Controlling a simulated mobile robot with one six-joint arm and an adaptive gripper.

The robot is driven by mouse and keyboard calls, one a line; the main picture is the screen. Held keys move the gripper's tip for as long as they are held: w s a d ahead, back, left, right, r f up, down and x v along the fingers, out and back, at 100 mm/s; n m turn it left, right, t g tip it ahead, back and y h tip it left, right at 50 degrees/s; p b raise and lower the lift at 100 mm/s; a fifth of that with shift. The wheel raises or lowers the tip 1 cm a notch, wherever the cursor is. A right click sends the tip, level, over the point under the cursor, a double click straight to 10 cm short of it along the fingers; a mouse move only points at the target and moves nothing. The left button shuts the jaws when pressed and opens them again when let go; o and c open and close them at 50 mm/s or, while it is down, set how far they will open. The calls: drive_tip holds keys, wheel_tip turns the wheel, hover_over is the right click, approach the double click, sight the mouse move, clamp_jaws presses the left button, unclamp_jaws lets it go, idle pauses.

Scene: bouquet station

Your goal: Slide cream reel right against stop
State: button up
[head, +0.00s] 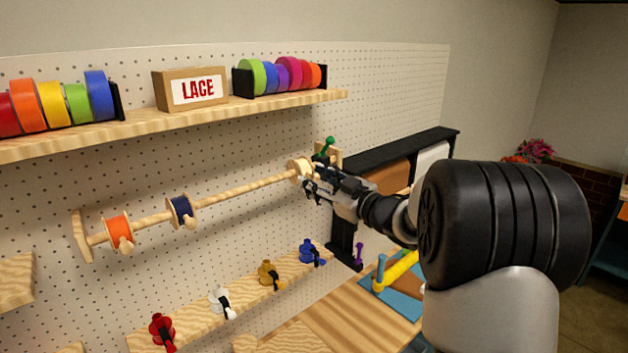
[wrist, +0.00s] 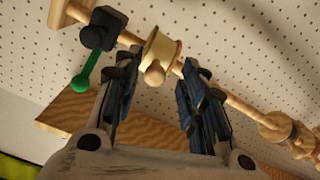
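The cream reel (head: 298,168) sits on the wooden rod (head: 245,188) near its right end. In the wrist view the cream reel (wrist: 162,50) shows a round wooden knob facing me. The stop is a dark block (wrist: 97,34) with a green handle (wrist: 86,74), on the same rod. A short piece of bare rod shows between reel and block. The green handle (head: 326,146) also shows in the head view. My gripper (wrist: 160,64) is open, with one finger on each side of the reel. Whether either finger touches it I cannot tell.
A navy reel (head: 181,210) and an orange reel (head: 119,232) sit farther left on the rod. A shelf (head: 200,122) with ribbon rolls and a LACE box (head: 190,88) is above. A lower ledge (head: 245,298) holds several small coloured clips. Bare rod lies between the navy and cream reels.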

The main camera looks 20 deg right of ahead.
drive_tip(key=v, duration=1)
drive_tip(key=shift+s, duration=0.35)
drive_tip(key=shift+d, duration=0.1)
